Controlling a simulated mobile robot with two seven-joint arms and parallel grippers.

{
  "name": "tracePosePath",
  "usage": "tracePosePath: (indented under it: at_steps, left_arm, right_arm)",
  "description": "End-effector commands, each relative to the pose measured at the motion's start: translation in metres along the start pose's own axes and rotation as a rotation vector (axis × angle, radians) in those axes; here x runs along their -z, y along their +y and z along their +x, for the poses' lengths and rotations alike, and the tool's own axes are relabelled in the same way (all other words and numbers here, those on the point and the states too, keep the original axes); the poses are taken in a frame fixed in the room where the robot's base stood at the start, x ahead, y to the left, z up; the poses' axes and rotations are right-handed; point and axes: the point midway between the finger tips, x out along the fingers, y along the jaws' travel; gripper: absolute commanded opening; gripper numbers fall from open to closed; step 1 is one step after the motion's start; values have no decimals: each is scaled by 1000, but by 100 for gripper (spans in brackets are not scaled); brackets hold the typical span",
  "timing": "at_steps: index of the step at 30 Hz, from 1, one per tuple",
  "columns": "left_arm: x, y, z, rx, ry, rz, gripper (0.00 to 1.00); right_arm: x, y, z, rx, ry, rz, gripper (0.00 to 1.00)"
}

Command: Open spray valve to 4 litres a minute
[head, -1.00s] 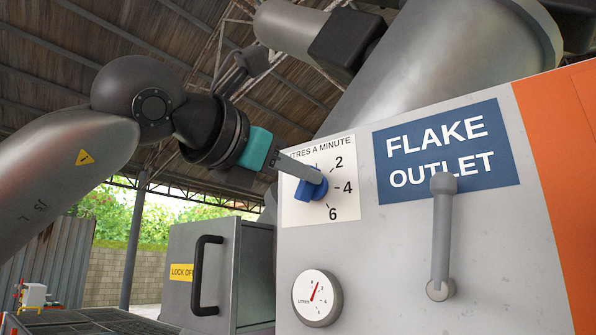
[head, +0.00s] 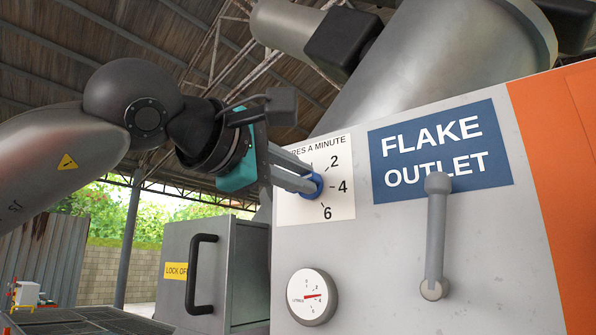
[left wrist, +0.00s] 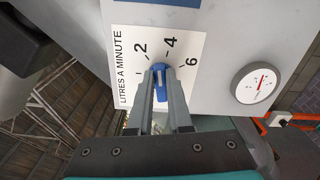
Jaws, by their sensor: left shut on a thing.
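The blue spray valve knob (head: 318,188) is on a white dial plate (head: 340,208) marked 2, 4 and 6 under "litres a minute". My left gripper (head: 309,183) is shut on the knob, its fingers on either side of it. In the left wrist view the knob (left wrist: 159,68) has its free end turned roughly towards the 4; the fingers hide part of it. The round gauge (head: 311,310) below has its red needle pointing right, at about its 4 mark. The gauge also shows in the left wrist view (left wrist: 254,92). My right gripper is out of view.
A grey lever (head: 436,240) stands upright below the blue "flake outlet" sign (head: 440,150), right of the dial. A grey box with a black handle (head: 196,275) and a yellow "lock off" label is left of the panel.

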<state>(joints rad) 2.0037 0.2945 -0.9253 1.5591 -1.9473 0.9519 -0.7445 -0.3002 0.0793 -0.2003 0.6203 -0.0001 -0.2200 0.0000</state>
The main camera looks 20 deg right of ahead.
Motion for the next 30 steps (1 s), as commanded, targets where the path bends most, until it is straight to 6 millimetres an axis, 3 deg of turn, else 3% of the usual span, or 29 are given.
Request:
tracePosePath:
  at_steps: [12, 30]
  left_arm:
    - [-1, -2, -1, -3, -3, 275, 0]
    - [-1, -4, 0, -1, -4, 352, 0]
  right_arm:
    - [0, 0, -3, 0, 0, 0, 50]
    - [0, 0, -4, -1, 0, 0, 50]
